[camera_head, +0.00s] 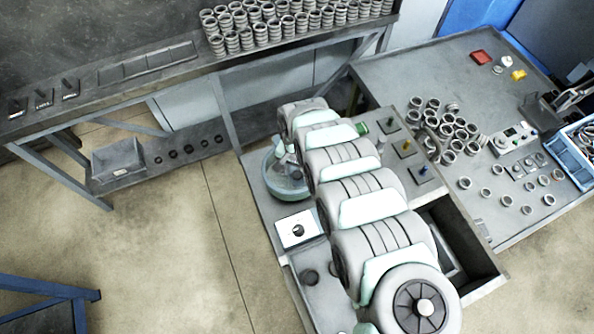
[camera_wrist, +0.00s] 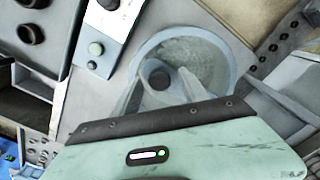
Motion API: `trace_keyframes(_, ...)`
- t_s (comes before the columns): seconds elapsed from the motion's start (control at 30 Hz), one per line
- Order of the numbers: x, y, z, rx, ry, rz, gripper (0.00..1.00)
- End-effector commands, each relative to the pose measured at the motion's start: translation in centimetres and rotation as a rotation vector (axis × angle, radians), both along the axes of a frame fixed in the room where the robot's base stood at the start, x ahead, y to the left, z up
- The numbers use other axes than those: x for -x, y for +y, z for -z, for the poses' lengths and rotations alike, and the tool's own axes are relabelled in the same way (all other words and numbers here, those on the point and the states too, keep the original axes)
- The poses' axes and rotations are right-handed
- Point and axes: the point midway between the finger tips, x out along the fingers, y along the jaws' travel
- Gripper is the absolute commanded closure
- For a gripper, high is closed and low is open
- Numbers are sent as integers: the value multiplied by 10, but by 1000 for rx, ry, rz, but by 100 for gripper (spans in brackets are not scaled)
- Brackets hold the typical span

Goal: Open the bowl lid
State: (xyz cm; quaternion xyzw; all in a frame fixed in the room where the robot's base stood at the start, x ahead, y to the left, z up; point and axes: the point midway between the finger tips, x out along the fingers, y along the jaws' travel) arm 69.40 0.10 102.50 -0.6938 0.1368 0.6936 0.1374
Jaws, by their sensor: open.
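The bowl (camera_head: 288,190) is a round, pale blue-green vessel on the machine bench, partly hidden behind my arm in the head view. In the wrist view, its pale rim (camera_wrist: 233,62) surrounds a greyish lid (camera_wrist: 200,58). A dark round knob (camera_wrist: 159,76) shows on the lid. My gripper (camera_wrist: 160,84) is open over the lid, with one pale finger on each side of the knob. I cannot tell whether the fingers touch it. In the head view, my gripper (camera_head: 284,152) is small and partly hidden by the arm.
A white panel with a dark dial (camera_head: 298,230) sits just in front of the bowl. Many metal rings (camera_head: 450,130) lie on the right table, and more stand on the back shelf (camera_head: 150,62). An open drawer (camera_head: 462,240) juts out at right.

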Motion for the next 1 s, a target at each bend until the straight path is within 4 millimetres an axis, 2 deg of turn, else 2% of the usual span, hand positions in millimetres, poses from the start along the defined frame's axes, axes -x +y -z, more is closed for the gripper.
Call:
trace_keyframes(0.2, 0, 0, 0, 0, 0, 0, 48)
trace_keyframes(0.83, 0, -1, 0, 0, 0, 1, 100)
trace_keyframes(1.0, 0, -1, 0, 0, 0, 1, 100)
